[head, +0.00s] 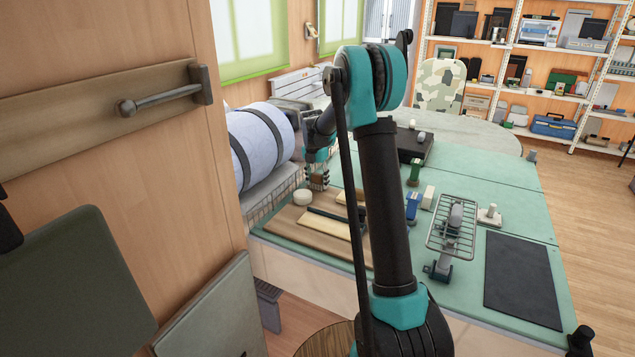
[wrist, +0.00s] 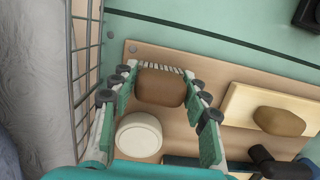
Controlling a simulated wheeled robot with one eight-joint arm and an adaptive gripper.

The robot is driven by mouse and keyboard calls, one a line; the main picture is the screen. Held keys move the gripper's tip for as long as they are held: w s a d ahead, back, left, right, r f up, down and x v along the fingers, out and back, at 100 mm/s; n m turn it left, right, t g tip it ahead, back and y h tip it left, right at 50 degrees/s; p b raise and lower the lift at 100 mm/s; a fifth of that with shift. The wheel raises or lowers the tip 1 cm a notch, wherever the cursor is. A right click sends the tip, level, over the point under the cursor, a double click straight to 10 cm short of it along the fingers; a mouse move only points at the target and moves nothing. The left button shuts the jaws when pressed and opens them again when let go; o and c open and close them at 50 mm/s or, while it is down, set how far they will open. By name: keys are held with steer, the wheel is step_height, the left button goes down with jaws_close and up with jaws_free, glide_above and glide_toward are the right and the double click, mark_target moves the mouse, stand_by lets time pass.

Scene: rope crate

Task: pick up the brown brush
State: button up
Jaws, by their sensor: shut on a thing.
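The brown brush (wrist: 161,88), a rounded brown block with pale bristles at its far edge, sits between the fingers of my gripper (wrist: 160,76) in the wrist view. Both fingers close on its sides. In the head view my gripper (head: 318,180) points down over the back left part of the wooden board (head: 283,224); the brush is too small there to make out clearly. I cannot tell whether the brush is clear of the board.
A round cream disc (wrist: 139,135) lies close to the fingers. A pale block (wrist: 240,103) with a brown lump (wrist: 279,121) lies to the right. A wire crate wall (wrist: 84,60) runs along the left. A black mat (head: 522,279) lies on the green table's right.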

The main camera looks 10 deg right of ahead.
mark_target(318, 174)
step_height(318, 174, up, 20)
stand_by(0.4)
steer(key=o, duration=0.5)
steer(key=shift+c, duration=1.4)
